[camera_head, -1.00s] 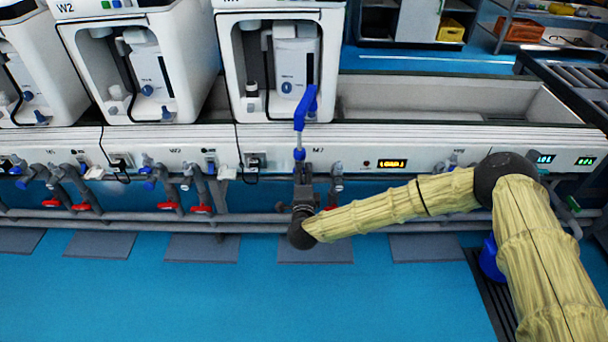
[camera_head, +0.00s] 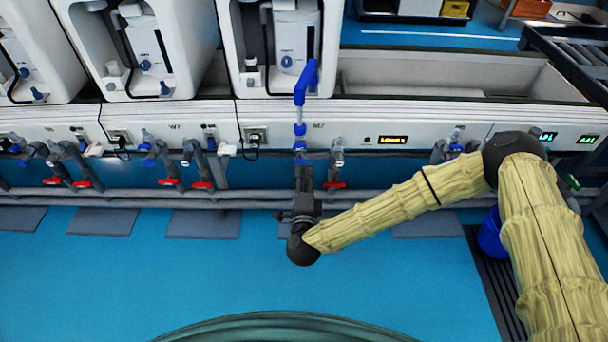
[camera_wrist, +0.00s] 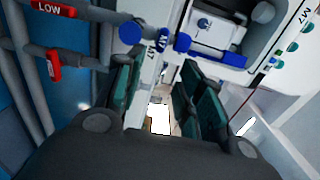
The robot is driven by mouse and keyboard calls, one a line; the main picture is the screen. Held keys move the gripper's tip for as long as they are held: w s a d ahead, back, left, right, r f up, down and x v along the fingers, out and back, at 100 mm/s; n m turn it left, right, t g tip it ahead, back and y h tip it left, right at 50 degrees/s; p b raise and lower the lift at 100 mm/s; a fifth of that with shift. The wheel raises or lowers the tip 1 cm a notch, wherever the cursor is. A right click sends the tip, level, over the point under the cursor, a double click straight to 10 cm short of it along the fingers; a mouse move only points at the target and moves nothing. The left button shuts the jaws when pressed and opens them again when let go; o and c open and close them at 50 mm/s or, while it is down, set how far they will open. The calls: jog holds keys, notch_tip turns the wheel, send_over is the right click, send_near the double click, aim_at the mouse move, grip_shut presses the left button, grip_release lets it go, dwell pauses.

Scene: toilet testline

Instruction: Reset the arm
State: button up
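My gripper (camera_head: 304,190) is at the end of my cream-sleeved arm, in front of the white bench below the M7 station. In the wrist view its two dark green fingers (camera_wrist: 162,98) stand apart, with nothing seen between them. A blue bent handle or spout (camera_head: 305,85) rises in front of the M7 machine; its lower end lies above my gripper in the picture. I cannot tell whether they touch. Blue fittings (camera_wrist: 160,38) show beyond the fingers in the wrist view.
White toilet test units (camera_head: 150,45) stand along the bench (camera_head: 420,118). Taps with red handles (camera_head: 335,185) and a grey pipe run along its front. A blue bucket (camera_head: 492,235) stands beside my arm. A dark green curved edge (camera_head: 285,322) shows at the bottom. Blue floor lies open in front.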

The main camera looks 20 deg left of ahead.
dwell(0.4)
jog(key=s+d+f+n+g+y, duration=0.1)
jog(key=s+d+f+n+g, duration=0.45)
jog(key=s+f, duration=0.3)
jog(key=s+d+f+n+g, duration=0.45)
jog(key=s+d+f, duration=0.2)
jog(key=f, duration=0.25)
jog(key=s+d+f+n+g+h, duration=0.2)
jog(key=s+d+g, duration=0.1)
jog(key=s+d, duration=0.65)
jog(key=s+d+f+n+g+h, duration=0.2)
jog(key=s+d, duration=0.4)
jog(key=d, duration=0.6)
jog(key=s+d+r+g+h+p, duration=0.1)
jog(key=s+d+r+g+h, duration=0.15)
jog(key=s+d, duration=0.4)
notch_tip(320, 180, up, 23)
jog(key=w+p, duration=0.1)
jog(key=p, duration=2.1)
jog(key=shift+d+n, duration=0.25)
jog(key=shift+n, duration=0.05)
jog(key=shift+s+a+y, duration=0.1)
jog(key=shift+y, duration=0.25)
jog(key=shift+c, duration=0.3)
